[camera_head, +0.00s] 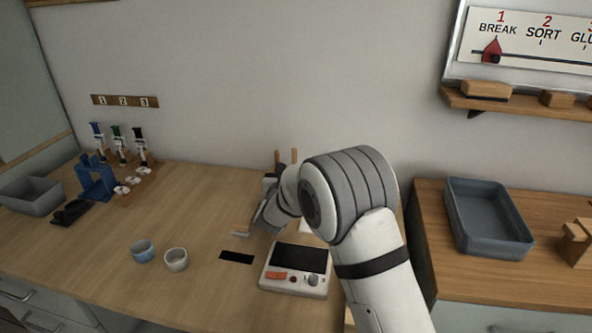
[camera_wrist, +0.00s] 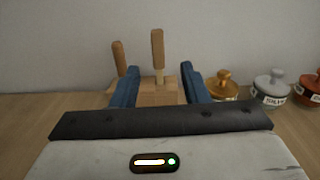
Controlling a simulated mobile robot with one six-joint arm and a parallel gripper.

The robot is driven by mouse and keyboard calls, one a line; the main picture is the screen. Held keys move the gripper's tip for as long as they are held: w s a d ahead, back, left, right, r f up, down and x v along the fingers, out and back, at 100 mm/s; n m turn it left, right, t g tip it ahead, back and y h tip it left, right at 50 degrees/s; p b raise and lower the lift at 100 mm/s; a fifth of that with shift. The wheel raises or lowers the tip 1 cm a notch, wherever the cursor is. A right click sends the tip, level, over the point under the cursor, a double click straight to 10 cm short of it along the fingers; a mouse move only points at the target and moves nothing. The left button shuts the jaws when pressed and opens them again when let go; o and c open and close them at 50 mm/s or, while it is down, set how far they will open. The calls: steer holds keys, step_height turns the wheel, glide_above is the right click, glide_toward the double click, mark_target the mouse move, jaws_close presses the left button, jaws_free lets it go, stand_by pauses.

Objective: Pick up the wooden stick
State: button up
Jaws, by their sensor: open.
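Two upright wooden sticks stand in a light wooden block (camera_wrist: 157,98) ahead of my gripper (camera_wrist: 160,73) in the wrist view. The nearer wooden stick (camera_wrist: 157,48) has a thick top and a thinner lower part, and shows between my blue fingers. The other wooden stick (camera_wrist: 119,58) is to the left, behind the left finger. My gripper is open, with nothing visibly held. In the head view the stick tops (camera_head: 294,156) show behind my arm, which hides the block. I cannot tell how far the fingers are from the stick.
Several lidded jars (camera_wrist: 223,85) stand right of the block. On the wooden table are two small cups (camera_head: 176,260), a device with a dark screen (camera_head: 296,269) and a blue stand (camera_head: 95,178). A grey tray (camera_head: 487,222) lies on the right-hand counter.

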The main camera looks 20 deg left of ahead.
mark_target(294, 159)
steer(key=shift+w+a+f+m, duration=0.15)
steer(key=shift+a+f+m, duration=0.05)
steer(key=shift+f+m, duration=0.1)
steer(key=w, duration=0.2)
steer(key=w+p, duration=0.1)
steer(key=w, duration=0.4)
steer(key=shift+w+a+r, duration=0.2)
steer(key=shift+r, duration=0.05)
steer(key=shift+c, duration=0.5)
jaws_close()
